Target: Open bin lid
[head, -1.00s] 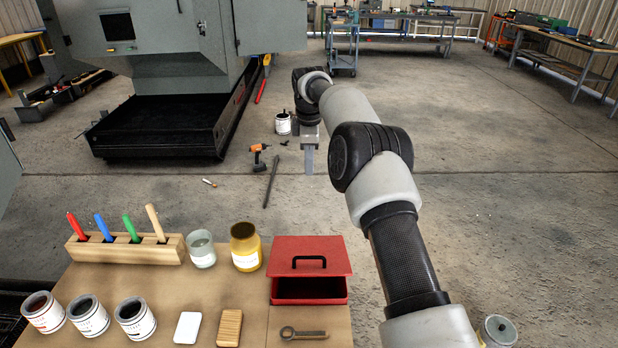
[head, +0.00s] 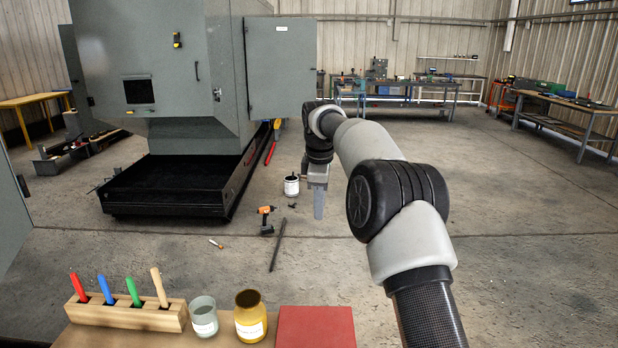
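A red box with a red lid (head: 316,328) stands at the bottom edge of the head view, on the near table. Only part of its top shows; its handle and front are cut off. I cannot tell from this frame how far the lid is raised. No other thing that is clearly a bin shows. My gripper (head: 319,203) hangs pointing down over the floor beyond the table, well apart from the red box. Its fingers are seen edge-on, so their opening is hidden. Nothing shows held in it.
A pen holder (head: 150,319), a pale jar (head: 203,318) and a yellow jar (head: 250,318) stand left of the red box. A drill (head: 266,220), a dark rod (head: 278,245) and a can (head: 291,186) are on the floor. A large grey machine (head: 170,75) stands behind. The floor at right is clear.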

